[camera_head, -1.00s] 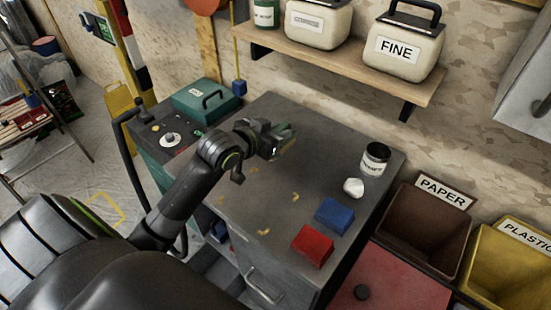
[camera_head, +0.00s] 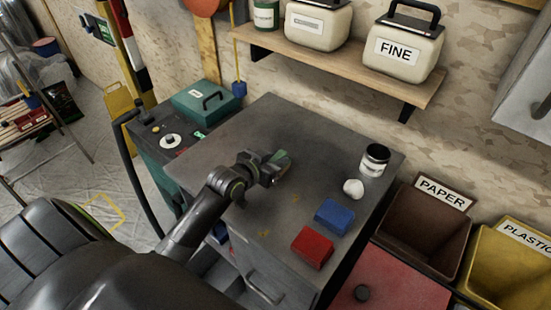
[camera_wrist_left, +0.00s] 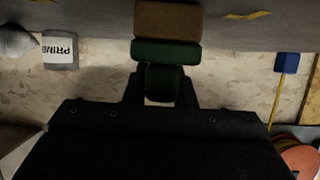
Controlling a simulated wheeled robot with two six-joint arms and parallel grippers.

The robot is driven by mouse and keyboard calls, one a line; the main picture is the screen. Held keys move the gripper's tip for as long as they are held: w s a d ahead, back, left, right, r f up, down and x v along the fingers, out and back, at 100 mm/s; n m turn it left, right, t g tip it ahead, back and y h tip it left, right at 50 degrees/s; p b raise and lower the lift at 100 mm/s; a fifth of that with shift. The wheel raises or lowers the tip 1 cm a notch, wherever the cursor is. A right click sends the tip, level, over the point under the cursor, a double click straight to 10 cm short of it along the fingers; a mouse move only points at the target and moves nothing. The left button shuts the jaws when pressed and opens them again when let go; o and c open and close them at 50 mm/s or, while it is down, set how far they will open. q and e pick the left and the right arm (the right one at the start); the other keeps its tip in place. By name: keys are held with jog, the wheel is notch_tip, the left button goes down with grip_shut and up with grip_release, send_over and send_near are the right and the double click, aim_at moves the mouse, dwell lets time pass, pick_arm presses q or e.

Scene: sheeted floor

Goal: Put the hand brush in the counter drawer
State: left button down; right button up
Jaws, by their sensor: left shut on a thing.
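My left gripper (camera_head: 272,170) is shut on the hand brush (camera_head: 282,158), over the dark grey counter top (camera_head: 330,135). The brush has a green body; its brown bristles (camera_wrist_left: 167,20) and green block (camera_wrist_left: 165,50) show in the left wrist view. There the left gripper's fingers (camera_wrist_left: 162,90) sit either side of its green handle. I cannot tell how far the brush is above the top. A metal pull handle (camera_head: 263,288) is on the counter's front. A grey tray-like part (camera_head: 215,268) shows low at its left, partly hidden by my arm. My right gripper is out of view.
A red block (camera_head: 312,246), a blue block (camera_head: 334,216), a white lump (camera_head: 353,188) and a labelled can (camera_head: 375,160) stand on the counter's right side. Bins stand at right, including the brown PAPER bin (camera_head: 425,225). A shelf (camera_head: 350,70) hangs behind.

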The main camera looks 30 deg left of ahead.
pick_arm(q)
jog(key=shift+f, duration=0.15)
jog(key=c, duration=1.2)
grip_release()
